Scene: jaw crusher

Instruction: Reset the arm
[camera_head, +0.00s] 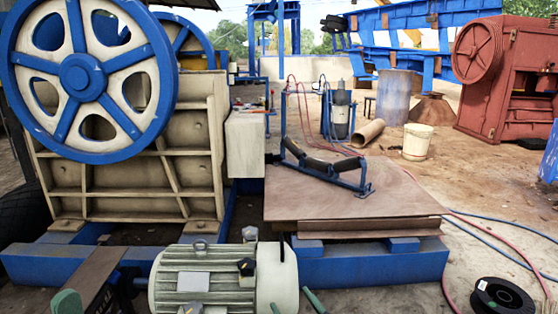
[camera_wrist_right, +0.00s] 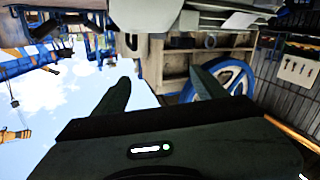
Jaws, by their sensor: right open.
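My right gripper (camera_head: 295,300) shows at the bottom edge of the head view as two green fingertips, just right of the grey-green motor (camera_head: 190,278). In the right wrist view its two fingers (camera_wrist_right: 160,85) stand apart with nothing between them. A green tip of my left gripper (camera_head: 67,303) shows at the bottom left corner of the head view; the rest is cut off, so its opening cannot be judged. The jaw crusher (camera_head: 140,170), cream with a large blue and white flywheel (camera_head: 82,72), stands behind the motor. The flywheel also shows tilted in the right wrist view (camera_wrist_right: 232,78).
A stack of brown plates (camera_head: 350,200) on a blue base bears a roller frame (camera_head: 325,165). A black spool (camera_head: 502,297) and red and blue hoses lie at right. A white bucket (camera_head: 417,142) and red machine (camera_head: 508,80) stand farther back. Open ground lies between.

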